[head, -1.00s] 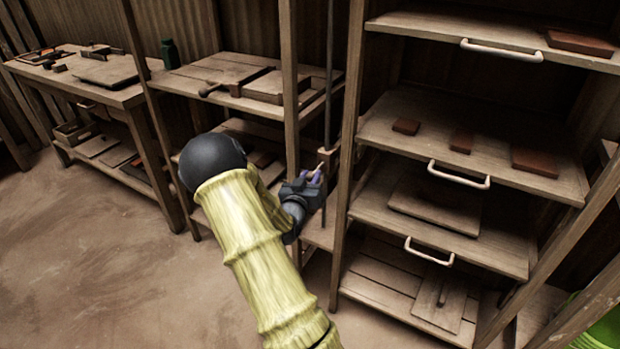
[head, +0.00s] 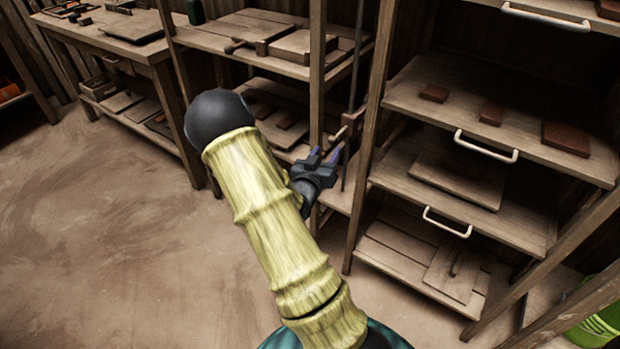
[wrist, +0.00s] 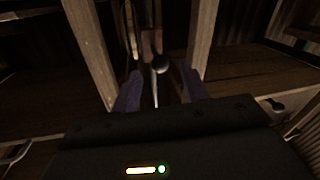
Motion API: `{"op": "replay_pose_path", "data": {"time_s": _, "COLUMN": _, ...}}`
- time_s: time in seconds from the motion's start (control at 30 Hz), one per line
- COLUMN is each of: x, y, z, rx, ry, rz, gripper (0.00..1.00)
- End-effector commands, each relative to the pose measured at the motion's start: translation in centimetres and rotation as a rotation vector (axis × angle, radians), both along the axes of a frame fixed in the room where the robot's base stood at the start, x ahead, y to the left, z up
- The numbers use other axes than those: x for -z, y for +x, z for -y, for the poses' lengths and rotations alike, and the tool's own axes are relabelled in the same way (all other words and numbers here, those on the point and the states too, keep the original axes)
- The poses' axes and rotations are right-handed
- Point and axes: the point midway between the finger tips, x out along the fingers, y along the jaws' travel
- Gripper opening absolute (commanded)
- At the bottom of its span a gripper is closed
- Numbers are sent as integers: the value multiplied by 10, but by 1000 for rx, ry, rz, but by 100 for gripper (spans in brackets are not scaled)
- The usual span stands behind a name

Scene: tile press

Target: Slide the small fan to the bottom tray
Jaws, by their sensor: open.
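I cannot make out a thing that is clearly a small fan. The right rack has several stacked shelves; the lowest one with a pale handle (head: 447,222) bears a flat board (head: 455,180). Below it is a planked bottom shelf (head: 400,250) with another small board on it. My gripper (head: 325,158) is open, left of this rack, close to a dark upright rod with a wooden crosspiece (head: 347,122). In the wrist view, a round dark knob (wrist: 161,65) on a thin metal rod shows between my open fingers (wrist: 160,88), with no grip visible.
Three reddish tiles, one of them small (head: 434,93), lie on the middle shelf of the right rack. Wooden posts (head: 318,70) stand close beside my gripper. Benches with boards (head: 265,45) stand behind. The floor at left (head: 150,230) is clear.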

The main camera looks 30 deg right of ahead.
Motion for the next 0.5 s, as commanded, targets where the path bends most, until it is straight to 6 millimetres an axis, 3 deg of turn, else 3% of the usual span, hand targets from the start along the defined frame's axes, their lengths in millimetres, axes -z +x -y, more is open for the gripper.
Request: {"op": "replay_pose_path", "data": {"time_s": 0.5, "x": -1, "y": -55, "z": -84, "rx": -2, "ry": 3, "rz": -4, "gripper": 45}}
